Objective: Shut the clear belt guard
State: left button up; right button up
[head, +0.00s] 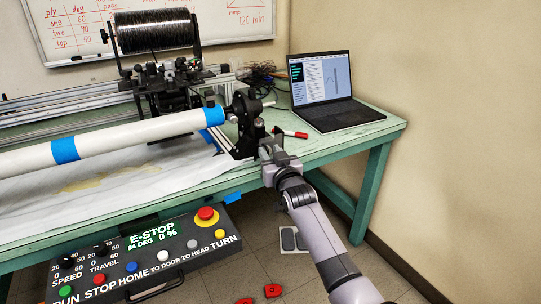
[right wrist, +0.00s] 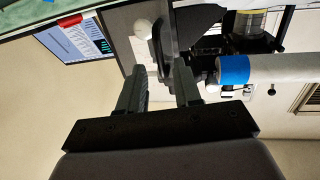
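My right gripper (head: 271,143) is at the right end of the white tube, close beside the black drive-end bracket (head: 244,122). In the right wrist view its two fingers (right wrist: 160,78) stand apart with a gap between them. A grey-brown panel (right wrist: 122,28) with a pale round knob-like part (right wrist: 143,28) shows beyond the fingers; it may be the belt guard, but I cannot tell for sure. I cannot make out a clear guard in the head view, where the gripper partly covers this spot. My left gripper is not in view.
The white tube (head: 130,133) with blue tape lies along the green table (head: 330,150). A laptop (head: 325,88) and a red marker (head: 295,134) are on the right. A black spool (head: 153,31) stands behind. The control panel (head: 145,250) shows E-STOP at the front.

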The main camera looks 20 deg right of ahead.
jog(key=s+p, duration=0.1)
jog(key=s, duration=0.6)
jog(key=shift+a, duration=0.2)
jog(key=shift+s, duration=0.1)
dwell(0.5)
jog(key=s+a+f+n+g+y+p, duration=0.1)
jog(key=s+f, duration=0.4)
jog(key=s, duration=0.6)
jog(key=s+a+f+n+g+y+p, duration=0.1)
jog(key=s+a+f+g+p, duration=0.1)
jog(key=s, duration=0.9)
jog(key=s+a+f+n+g+y+p, duration=0.1)
jog(key=s+f+g+p, duration=0.3)
jog(key=s+f, duration=0.5)
jog(key=shift+s+a+g, duration=0.3)
jog(key=shift+s+a, duration=0.1)
jog(key=shift+s, duration=0.55)
